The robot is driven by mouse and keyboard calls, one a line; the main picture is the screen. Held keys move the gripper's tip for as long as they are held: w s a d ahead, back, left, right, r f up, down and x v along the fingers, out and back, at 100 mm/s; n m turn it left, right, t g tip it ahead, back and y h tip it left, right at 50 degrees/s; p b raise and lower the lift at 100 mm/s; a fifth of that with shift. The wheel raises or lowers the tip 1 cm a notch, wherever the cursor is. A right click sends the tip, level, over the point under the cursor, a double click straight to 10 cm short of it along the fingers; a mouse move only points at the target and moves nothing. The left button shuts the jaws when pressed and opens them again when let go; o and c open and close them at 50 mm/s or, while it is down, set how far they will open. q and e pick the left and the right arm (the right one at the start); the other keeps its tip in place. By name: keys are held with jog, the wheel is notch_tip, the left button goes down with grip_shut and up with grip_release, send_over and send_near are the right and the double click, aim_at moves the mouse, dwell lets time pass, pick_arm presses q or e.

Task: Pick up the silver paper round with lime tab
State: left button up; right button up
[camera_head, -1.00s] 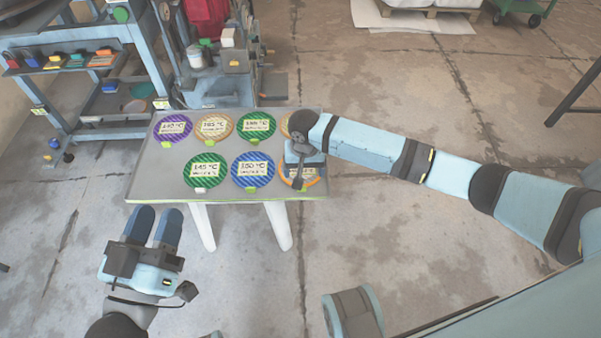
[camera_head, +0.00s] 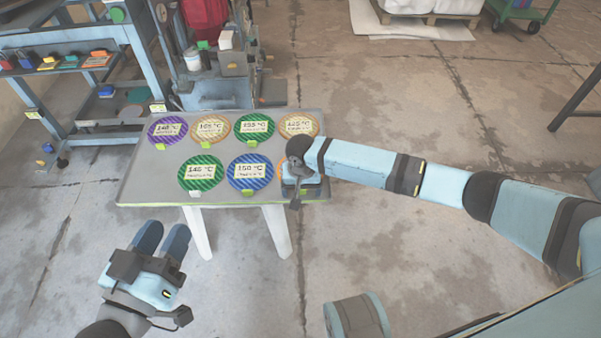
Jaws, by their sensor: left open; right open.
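Several striped paper rounds with temperature labels lie on the grey table (camera_head: 143,180). The back row is purple (camera_head: 156,133), tan-gold (camera_head: 200,131), green (camera_head: 242,127) and tan-orange (camera_head: 311,122). In front are a green round (camera_head: 190,178) with a pale tab and a blue round (camera_head: 238,178). I cannot pick out a clearly silver round. My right gripper (camera_head: 297,190) is open, pointing down at the front-right corner, and hides most of what lies there. My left gripper (camera_head: 162,238) is open and empty, in front of the table's left side.
A blue-grey shelf rack (camera_head: 70,75) with coloured items stands at the back left. A machine (camera_head: 232,88) stands just behind the table. A loaded pallet (camera_head: 425,15) and a green cart (camera_head: 520,12) are at the back right. The floor right of the table is clear.

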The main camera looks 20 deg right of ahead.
jog(key=c, duration=1.4)
jog(key=shift+c, duration=0.2)
jog(key=shift+r, duration=0.15)
